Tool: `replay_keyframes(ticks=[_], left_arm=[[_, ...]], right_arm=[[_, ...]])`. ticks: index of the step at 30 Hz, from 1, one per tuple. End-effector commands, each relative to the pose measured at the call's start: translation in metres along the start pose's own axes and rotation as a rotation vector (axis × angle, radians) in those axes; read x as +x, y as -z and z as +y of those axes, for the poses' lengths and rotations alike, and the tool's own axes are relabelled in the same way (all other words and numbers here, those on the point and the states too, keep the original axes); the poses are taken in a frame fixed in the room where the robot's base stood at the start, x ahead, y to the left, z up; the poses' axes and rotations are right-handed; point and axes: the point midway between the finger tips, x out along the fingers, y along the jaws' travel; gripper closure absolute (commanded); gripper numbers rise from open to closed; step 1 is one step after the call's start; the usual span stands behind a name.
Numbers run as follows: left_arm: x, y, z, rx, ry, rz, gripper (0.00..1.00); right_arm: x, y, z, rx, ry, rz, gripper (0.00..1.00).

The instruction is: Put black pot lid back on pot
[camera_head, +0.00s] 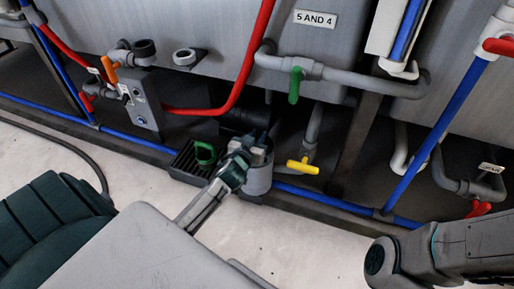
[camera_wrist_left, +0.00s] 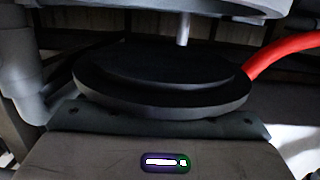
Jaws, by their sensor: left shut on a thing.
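My left gripper (camera_head: 252,152) reaches in from the left, over a grey round pot-like vessel (camera_head: 259,181) on the floor by the tanks. In the left wrist view a black round lid (camera_wrist_left: 160,82) with a stepped disc shape fills the middle, right in front of the gripper body. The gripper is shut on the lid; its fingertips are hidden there. I cannot tell whether the lid touches the vessel, as the gripper covers the vessel's top in the head view. My right arm shows at lower right, but its gripper is out of view.
A black grated box with a green handle (camera_head: 204,153) stands left of the vessel. A yellow valve handle (camera_head: 303,167) is close on its right. Blue pipes (camera_head: 335,202) run along the floor, and a red hose (camera_head: 243,75) hangs behind. Pale floor in front is clear.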

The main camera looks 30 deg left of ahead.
Motion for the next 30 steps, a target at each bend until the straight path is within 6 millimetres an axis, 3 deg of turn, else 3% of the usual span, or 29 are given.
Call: replay_keyframes(ticks=[8,20,21,23,24,30], left_arm=[[0.005,-0.036,0.000,0.000,0.000,-0.001,0.99],[0.006,-0.040,0.000,0.001,0.000,0.000,0.99],[0.006,-0.039,0.000,0.001,0.000,0.000,0.70],[0.006,-0.038,0.000,0.001,0.000,0.000,0.58],[0.006,-0.038,0.000,0.001,0.000,0.000,0.54],[0.006,-0.038,0.000,0.001,0.000,0.000,0.54]], right_arm=[[-0.021,0.008,0.006,-0.003,0.001,-0.029,0.61],[-0.023,0.007,0.007,-0.004,0.001,-0.037,0.61],[-0.022,0.006,0.006,-0.004,0.001,-0.038,0.61],[-0.021,0.006,0.006,-0.004,0.001,-0.039,0.61],[-0.021,0.006,0.006,-0.004,0.001,-0.039,0.61],[-0.021,0.006,0.006,-0.004,0.001,-0.039,0.61]])
